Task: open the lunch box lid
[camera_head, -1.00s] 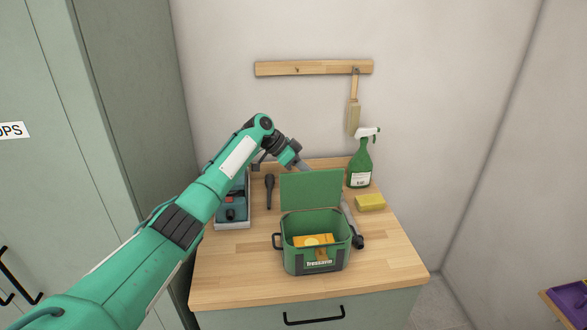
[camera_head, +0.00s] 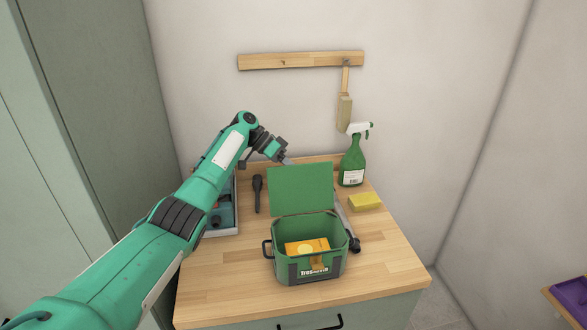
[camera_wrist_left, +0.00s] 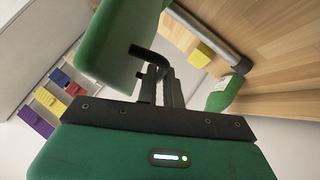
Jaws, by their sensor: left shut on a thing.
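The green lunch box (camera_head: 308,268) stands on the wooden counter, with an orange-yellow item (camera_head: 305,248) inside. Its green lid (camera_head: 300,190) stands raised at the back, and the box mouth is uncovered. The lid also shows close up in the left wrist view (camera_wrist_left: 112,45), with a black bent bar (camera_wrist_left: 150,58) at its edge. My right gripper is not in view.
A green spray bottle (camera_head: 352,162) and a yellow sponge (camera_head: 365,202) stand at the right rear. A grey tube with a black end (camera_head: 347,222) lies behind the box. A dark tool (camera_head: 257,193) and a tray (camera_head: 222,228) are at left. The front counter is clear.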

